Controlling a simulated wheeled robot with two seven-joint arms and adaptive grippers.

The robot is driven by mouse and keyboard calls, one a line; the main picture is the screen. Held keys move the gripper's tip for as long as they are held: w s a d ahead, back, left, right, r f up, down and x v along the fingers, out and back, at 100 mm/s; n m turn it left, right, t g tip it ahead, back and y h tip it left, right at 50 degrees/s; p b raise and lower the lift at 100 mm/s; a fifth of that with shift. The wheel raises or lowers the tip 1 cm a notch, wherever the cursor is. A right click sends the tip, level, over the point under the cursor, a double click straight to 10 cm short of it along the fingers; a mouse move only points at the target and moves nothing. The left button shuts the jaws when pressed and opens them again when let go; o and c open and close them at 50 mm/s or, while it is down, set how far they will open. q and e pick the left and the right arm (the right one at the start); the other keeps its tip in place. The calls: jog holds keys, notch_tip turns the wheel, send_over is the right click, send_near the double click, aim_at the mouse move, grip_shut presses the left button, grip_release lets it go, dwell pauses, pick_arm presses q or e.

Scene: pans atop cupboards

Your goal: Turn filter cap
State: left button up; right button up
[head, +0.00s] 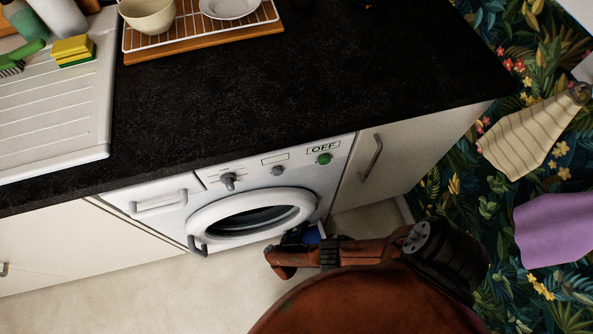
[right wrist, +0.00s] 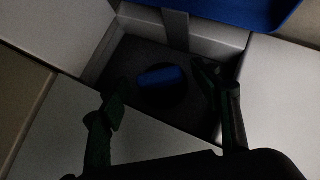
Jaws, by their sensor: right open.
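The filter cap (right wrist: 162,77) shows in the right wrist view as a dark round piece with a blue grip bar, inside a dark square recess low on the washing machine (head: 172,212). A blue flap (right wrist: 235,12) stands open at the top of that view; a bit of blue also shows beside my arm in the head view (head: 313,234). My right gripper (right wrist: 157,82) is open, with one finger left of the cap and one right of it. I cannot tell whether the fingers touch the cap. In the head view my arm hides most of this area. My left gripper is not in view.
The washing machine's round door (head: 205,222) is closed above the recess. A black countertop (head: 300,80) overhangs it. A white cupboard (head: 395,150) stands to the right, and pale floor (head: 130,290) is clear to the left. The recess walls are close around the fingers.

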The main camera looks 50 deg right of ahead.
jog(key=shift+d+f, duration=0.1)
jog(key=shift+d, duration=0.05)
jog(key=c, duration=1.2)
